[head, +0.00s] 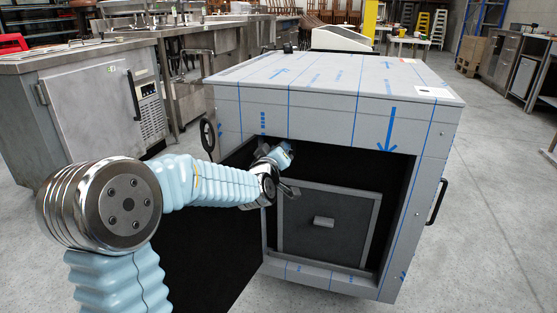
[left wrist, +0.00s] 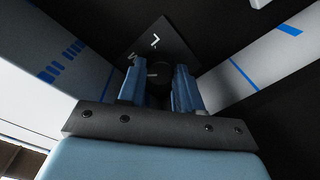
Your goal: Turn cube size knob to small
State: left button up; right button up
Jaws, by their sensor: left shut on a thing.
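The ice machine (head: 335,105) is a grey box with blue lines and arrows on its skin and an open, dark front. My left arm reaches into the upper left of that opening. My left gripper (head: 285,153) is inside, near the top left corner. In the left wrist view, the blue fingers of my left gripper (left wrist: 159,88) stand on either side of a dark round knob (left wrist: 158,70) and are shut on it. The knob sits on a dark plate (left wrist: 150,40) with small white marks, too small to read. In the head view the knob is hidden. My right gripper is out of view.
Inside the opening is a framed dark panel (head: 327,225) with a small grey handle (head: 323,222). A dark door (head: 205,245) hangs open at the left. A steel counter (head: 80,105) stands further left. Grey floor is clear at the right.

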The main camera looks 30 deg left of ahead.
pick_arm(q)
jog(key=shift+n+h+b, duration=0.3)
jog(key=shift+n+b, duration=2.5)
jog(key=shift+n, duration=1)
jog(key=shift+r, duration=0.1)
jog(key=o, duration=1)
jog(key=shift+o, duration=0.2)
